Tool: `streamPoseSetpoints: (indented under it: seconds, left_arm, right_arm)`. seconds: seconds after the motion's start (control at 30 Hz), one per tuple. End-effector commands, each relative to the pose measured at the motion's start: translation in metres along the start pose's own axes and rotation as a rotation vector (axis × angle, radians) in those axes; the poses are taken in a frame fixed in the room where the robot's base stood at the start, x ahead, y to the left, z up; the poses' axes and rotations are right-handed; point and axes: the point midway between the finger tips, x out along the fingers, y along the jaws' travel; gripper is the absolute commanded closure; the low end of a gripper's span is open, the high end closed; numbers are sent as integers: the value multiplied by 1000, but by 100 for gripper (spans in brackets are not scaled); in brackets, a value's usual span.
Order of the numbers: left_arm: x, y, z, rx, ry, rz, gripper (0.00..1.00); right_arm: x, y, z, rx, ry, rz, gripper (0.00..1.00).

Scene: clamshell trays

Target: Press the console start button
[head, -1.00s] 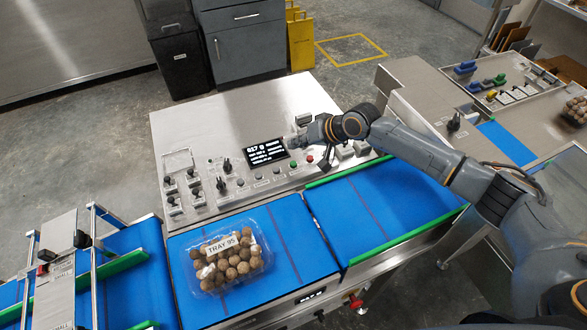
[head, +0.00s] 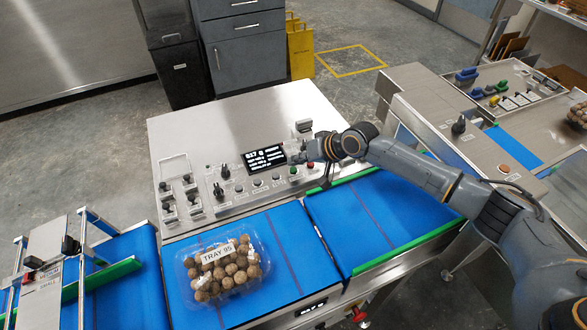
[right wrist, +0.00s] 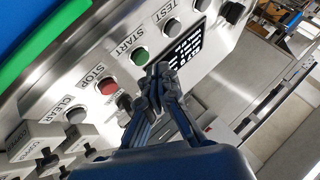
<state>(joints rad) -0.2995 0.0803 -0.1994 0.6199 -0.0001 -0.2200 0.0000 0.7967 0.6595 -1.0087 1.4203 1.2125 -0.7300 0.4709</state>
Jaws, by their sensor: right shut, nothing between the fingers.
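The console (head: 225,118) is a sloped steel panel with a dark display (head: 264,159) showing white text. The green start button (head: 293,170) sits in the row below the display, and it also shows in the right wrist view (right wrist: 139,56) beside the label START. The red stop button (head: 310,166) is next to it, also in the right wrist view (right wrist: 107,86). My right gripper (head: 295,158) is shut and empty. In the right wrist view its fingertips (right wrist: 160,70) are close to the green button and look just apart from it. My left gripper is out of view.
A clear clamshell tray (head: 186,284) of round brown items, labelled TRAY 95, lies on the blue belt (head: 285,270) in front. Knobs and toggles (head: 180,190) stand on the console's left. A grey button (right wrist: 75,115) sits by CLEAR, with rocker switches (right wrist: 25,135) near it.

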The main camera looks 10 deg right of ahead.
Motion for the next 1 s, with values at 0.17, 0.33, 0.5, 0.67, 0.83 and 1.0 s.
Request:
streamPoseSetpoints:
  seconds: [0.17, 0.33, 0.5, 0.67, 0.83, 1.0]
  left_arm:
    - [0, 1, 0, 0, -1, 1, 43]
    - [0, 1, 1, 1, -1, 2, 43]
    - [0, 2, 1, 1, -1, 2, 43]
    - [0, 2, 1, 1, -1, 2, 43]
    - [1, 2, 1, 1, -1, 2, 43]
    - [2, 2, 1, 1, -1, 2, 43]
  right_arm:
    - [0, 0, 0, 0, 0, 0, 100]
    - [0, 0, 0, 0, 0, 0, 100]
    - [0, 0, 0, 0, 0, 0, 100]
    - [0, 0, 0, 0, 0, 0, 100]
    - [1, 1, 1, 0, -1, 0, 100]
    - [6, 3, 5, 0, -1, -1, 100]
